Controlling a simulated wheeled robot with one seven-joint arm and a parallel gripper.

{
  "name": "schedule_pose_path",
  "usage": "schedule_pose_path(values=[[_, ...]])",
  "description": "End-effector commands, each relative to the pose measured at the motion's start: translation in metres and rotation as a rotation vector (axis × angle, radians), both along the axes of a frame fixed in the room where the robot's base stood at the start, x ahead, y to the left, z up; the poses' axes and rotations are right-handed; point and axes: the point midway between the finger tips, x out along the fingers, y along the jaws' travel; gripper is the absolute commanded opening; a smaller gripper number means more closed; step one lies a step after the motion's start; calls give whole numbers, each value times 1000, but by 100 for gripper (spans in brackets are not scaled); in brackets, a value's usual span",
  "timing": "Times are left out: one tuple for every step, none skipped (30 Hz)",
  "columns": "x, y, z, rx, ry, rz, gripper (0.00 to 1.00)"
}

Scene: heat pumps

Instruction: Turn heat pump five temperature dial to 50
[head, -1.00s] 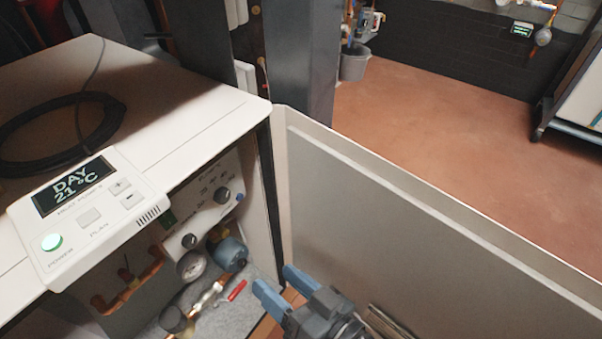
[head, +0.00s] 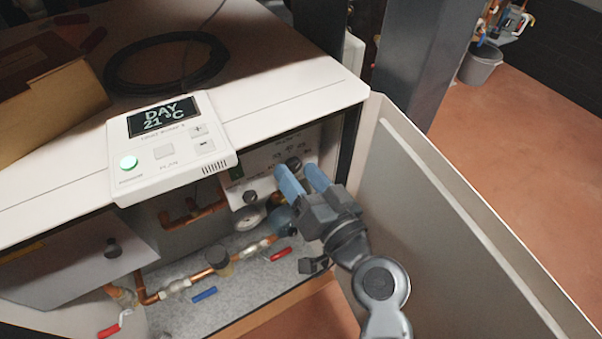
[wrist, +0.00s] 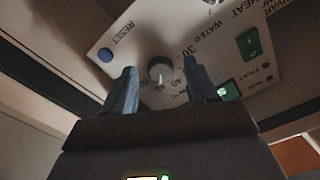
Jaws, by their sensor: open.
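The temperature dial (wrist: 160,69) is a round dark knob with a white pointer line on a white control panel (wrist: 215,25). Numbers ring it, with 30 and 40 legible; the pointer faces down in the wrist view, and its exact reading is unclear. My gripper (wrist: 160,72) is open, one blue-grey finger on each side of the dial in that view. I cannot tell whether they touch it. In the head view the dial (head: 294,163) shows just beyond my fingertips (head: 295,170). The heat pump's controller (head: 172,143) reads DAY 21 °C.
The open door (head: 450,220) stands right of my arm. A blue reset button (wrist: 105,55) and green switch (wrist: 249,43) share the panel. A cable coil (head: 165,62) lies on top.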

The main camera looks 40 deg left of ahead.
Motion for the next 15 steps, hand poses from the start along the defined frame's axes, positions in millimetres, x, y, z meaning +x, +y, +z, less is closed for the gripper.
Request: schedule_pose_path(values=[[1,2,0,0,0,0,58],[1,3,0,0,0,0,58],[1,4,0,0,0,-1,58],[2,4,0,0,0,-1,58],[2,4,0,0,0,-1,58],[2,4,0,-1,0,-2,58],[2,4,0,-1,0,-2,58],[2,4,0,-1,0,-2,58],[2,4,0,-1,0,-2,58],[2,4,0,-1,0,-2,57],[2,4,0,-1,0,-2,54],[2,4,0,-1,0,-2,50],[2,4,0,-1,0,-2,47],[2,4,0,0,0,-1,44],[2,4,0,-1,0,-2,41]])
